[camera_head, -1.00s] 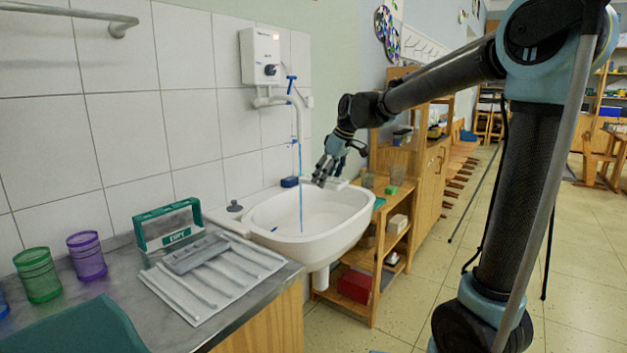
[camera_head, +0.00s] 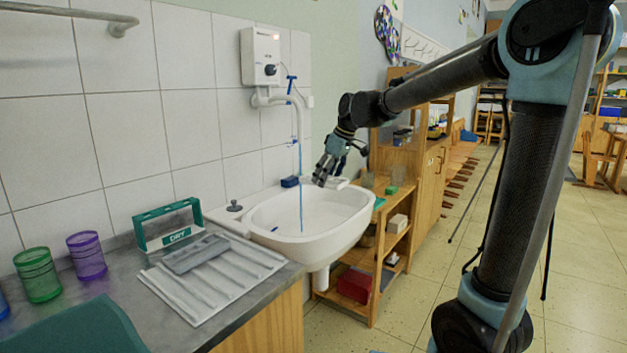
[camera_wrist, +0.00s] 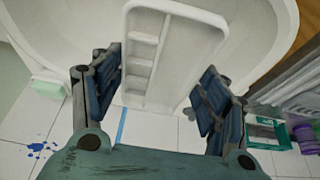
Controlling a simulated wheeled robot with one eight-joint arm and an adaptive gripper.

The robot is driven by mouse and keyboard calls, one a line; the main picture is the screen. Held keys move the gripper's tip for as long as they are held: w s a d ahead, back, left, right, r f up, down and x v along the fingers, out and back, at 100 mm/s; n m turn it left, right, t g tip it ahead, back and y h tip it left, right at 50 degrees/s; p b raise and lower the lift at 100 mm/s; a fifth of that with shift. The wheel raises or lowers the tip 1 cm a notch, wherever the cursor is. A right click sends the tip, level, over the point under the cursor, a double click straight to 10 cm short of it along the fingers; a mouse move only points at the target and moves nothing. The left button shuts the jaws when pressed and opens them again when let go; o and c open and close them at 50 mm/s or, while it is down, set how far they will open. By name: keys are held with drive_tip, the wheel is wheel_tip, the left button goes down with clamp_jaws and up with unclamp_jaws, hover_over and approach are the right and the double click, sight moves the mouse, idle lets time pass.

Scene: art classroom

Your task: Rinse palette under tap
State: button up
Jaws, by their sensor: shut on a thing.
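A white palette (camera_wrist: 178,48) with a row of small wells along one side lies between the fingers of my gripper (camera_head: 327,175) in the wrist view, over the white sink (camera_head: 345,210). My gripper is shut on it. In the head view the gripper hangs over the right back part of the sink, and I cannot make out the palette clearly there. The tap (camera_head: 298,120) has a thin blue stream of water (camera_head: 301,190) falling into the basin, left of my gripper. The stream also shows as a blue line in the wrist view (camera_wrist: 121,125).
Left of the sink, a counter (camera_head: 240,323) holds a grey drying rack (camera_head: 205,283), a green stand marked DRY (camera_head: 180,236), and green (camera_head: 38,275) and purple (camera_head: 87,255) cups. A wooden shelf (camera_head: 375,315) stands right of the sink.

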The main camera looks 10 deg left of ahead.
sight(333, 187)
drive_tip(key=shift+s+d+r, duration=0.4)
drive_tip(key=shift+s+r, duration=0.25)
drive_tip(key=shift+s+d+r, duration=0.45)
drive_tip(key=shift+s+r, duration=0.15)
drive_tip(key=shift+s, duration=0.1)
drive_tip(key=shift+s+d+r, duration=0.4)
drive_tip(key=shift+s+r, duration=0.25)
drive_tip(key=shift+s, duration=0.1)
